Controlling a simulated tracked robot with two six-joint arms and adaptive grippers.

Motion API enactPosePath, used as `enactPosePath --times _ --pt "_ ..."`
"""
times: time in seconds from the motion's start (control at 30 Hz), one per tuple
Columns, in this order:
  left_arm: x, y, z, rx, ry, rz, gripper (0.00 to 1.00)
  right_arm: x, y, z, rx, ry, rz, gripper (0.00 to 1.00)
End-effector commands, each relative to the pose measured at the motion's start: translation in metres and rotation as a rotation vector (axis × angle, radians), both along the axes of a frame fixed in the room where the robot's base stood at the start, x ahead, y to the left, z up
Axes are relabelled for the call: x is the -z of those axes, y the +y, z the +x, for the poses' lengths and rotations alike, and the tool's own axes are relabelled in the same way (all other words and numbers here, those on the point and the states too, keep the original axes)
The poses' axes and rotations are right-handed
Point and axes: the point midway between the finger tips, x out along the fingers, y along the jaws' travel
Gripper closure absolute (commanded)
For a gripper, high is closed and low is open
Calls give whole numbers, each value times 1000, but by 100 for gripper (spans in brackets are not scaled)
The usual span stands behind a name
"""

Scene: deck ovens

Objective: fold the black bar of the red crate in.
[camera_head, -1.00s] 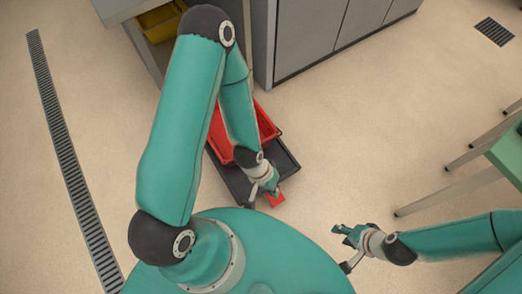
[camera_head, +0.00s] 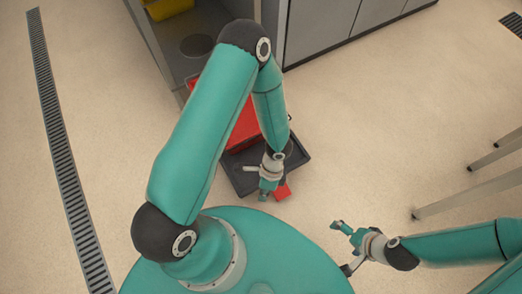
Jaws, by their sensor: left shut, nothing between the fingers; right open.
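The red crate (camera_head: 243,130) sits on a low dark tray (camera_head: 241,182) on the floor, ahead of my base. My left arm hangs over it and hides much of it, including most of its right side. I cannot make out the crate's black bar clearly. My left gripper (camera_head: 266,189) is shut and empty, pointing down over the tray's near edge. It is beside a small red piece (camera_head: 282,191) at that edge; I cannot tell whether they touch. My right gripper (camera_head: 342,228) is open and empty, off to the right over bare floor.
A grey cabinet (camera_head: 325,35) stands behind the crate. A shelf unit with a yellow bin (camera_head: 168,8) is at the back left. A floor drain (camera_head: 62,165) runs along the left. Table legs (camera_head: 465,194) stand at the right. Floor between is clear.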

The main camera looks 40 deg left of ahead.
Motion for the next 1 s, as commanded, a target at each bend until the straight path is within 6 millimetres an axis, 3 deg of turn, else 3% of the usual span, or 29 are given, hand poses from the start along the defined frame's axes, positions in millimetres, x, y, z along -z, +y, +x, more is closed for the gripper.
enactPosePath --times 0.03,0.13,0.3,0.43,0.6,1.0 --pt "49 17 15 160 -27 57 100 42 0 0 0 0 0 0" --pt "88 51 54 451 -96 187 100 75 0 0 0 0 0 0" --pt "121 84 130 791 -225 402 100 114 0 0 0 -1 0 0" --pt "124 90 167 922 -297 507 100 126 0 0 0 -1 0 0" --pt "121 92 182 973 -328 552 100 128 0 0 0 -1 0 0" --pt "125 95 183 970 -326 549 100 129 0 0 0 -1 0 0"
